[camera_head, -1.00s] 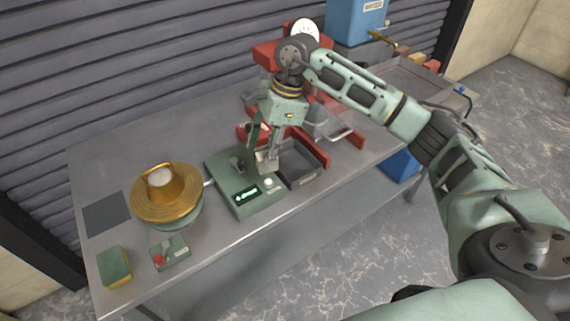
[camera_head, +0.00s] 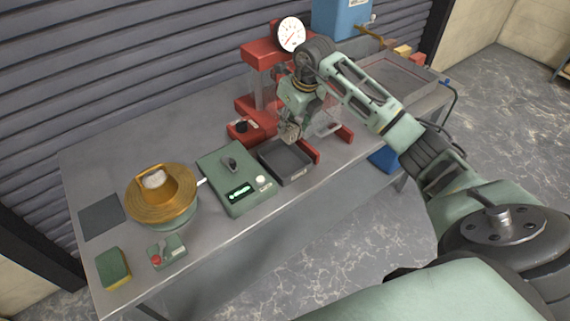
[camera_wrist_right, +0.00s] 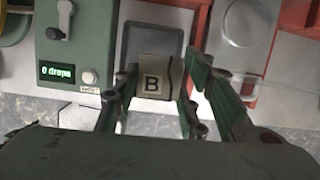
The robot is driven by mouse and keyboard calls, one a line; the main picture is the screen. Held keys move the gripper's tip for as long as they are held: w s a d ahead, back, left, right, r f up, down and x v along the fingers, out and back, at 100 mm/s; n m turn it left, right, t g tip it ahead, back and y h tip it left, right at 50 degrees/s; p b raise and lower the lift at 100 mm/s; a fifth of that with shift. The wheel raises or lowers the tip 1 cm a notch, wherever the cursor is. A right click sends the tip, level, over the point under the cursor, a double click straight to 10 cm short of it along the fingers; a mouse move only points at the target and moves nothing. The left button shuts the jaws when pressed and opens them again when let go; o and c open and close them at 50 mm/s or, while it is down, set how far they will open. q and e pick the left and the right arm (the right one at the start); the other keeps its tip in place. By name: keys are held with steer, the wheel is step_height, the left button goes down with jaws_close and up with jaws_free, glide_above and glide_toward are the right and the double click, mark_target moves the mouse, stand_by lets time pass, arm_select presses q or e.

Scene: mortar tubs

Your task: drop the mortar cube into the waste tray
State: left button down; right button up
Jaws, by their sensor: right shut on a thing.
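In the right wrist view the gripper (camera_wrist_right: 160,82) has a finger on each side of the cube. The waste tray (camera_head: 302,180) is a dark grey open box on the bench, right of the green device. In the head view the gripper is above the tray's back edge. In the wrist view the tray (camera_wrist_right: 152,30) lies beyond the cube and is partly hidden by it. My left gripper is not in view.
A green device (camera_head: 236,180) with a lever and a display reading "0 drops" in the wrist view stands left of the tray. A red press (camera_head: 262,90) with a dial stands behind. A brass ring table (camera_head: 150,205) and a sponge (camera_head: 113,266) are at the left.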

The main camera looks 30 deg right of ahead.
step_height(320, 180, down, 4)
steer(key=shift+f+b, duration=0.1)
steer(key=shift+b, duration=1)
steer(key=o, duration=1.5)
steer(key=v, duration=1.2)
